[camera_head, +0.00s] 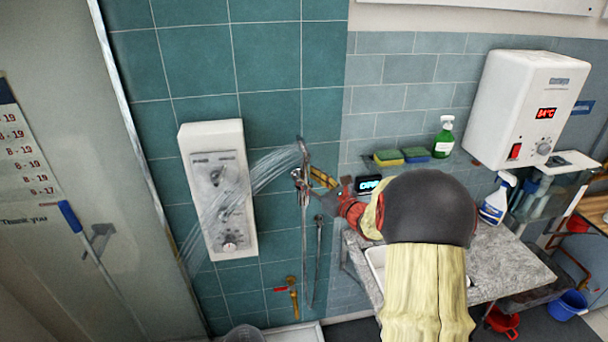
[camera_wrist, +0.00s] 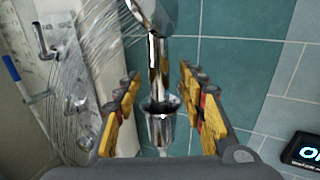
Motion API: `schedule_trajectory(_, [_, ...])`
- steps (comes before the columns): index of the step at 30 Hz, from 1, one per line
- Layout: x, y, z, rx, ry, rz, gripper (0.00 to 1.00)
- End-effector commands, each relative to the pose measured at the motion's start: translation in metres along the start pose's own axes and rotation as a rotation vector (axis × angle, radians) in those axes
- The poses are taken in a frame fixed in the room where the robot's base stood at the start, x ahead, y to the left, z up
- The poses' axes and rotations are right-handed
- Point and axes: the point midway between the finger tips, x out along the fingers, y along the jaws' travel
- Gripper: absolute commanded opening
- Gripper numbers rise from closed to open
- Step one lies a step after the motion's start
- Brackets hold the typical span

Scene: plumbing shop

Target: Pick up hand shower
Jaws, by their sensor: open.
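The chrome hand shower (camera_head: 303,167) is upright on the teal tiled wall, and water sprays from its head down to the left. In the wrist view the hand shower (camera_wrist: 158,65) stands between the two yellow fingers, with its head at the top and a chrome holder (camera_wrist: 160,118) around its lower part. My gripper (camera_head: 324,187) reaches the hand shower from the right. In the wrist view my gripper (camera_wrist: 160,100) is open, with gaps between both fingers and the handle. The handle's lower end is hidden behind the gripper body.
A white shower control panel (camera_head: 217,188) is on the wall to the left. A white water heater (camera_head: 527,108) hangs at the right. A counter (camera_head: 507,262) holds a spray bottle (camera_head: 496,200). Sponges (camera_head: 388,158) and a green bottle (camera_head: 444,137) sit behind my arm.

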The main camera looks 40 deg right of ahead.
Motion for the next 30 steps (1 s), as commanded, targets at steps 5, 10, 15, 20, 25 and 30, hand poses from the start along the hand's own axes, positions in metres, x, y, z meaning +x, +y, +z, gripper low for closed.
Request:
schedule_trajectory(5, [0.019, 0.001, -0.001, 0.000, 0.001, 0.001, 0.41])
schedule_trajectory(10, [0.022, 0.001, -0.001, 0.000, 0.001, 0.001, 0.41])
schedule_trajectory(15, [0.021, 0.001, -0.001, 0.000, 0.001, 0.001, 0.37])
schedule_trajectory(20, [0.021, 0.001, 0.000, 0.000, 0.001, 0.001, 0.27])
schedule_trajectory(25, [0.021, 0.001, 0.000, 0.000, 0.001, 0.001, 0.18])
schedule_trajectory(30, [0.021, 0.001, 0.000, 0.000, 0.001, 0.001, 0.08])
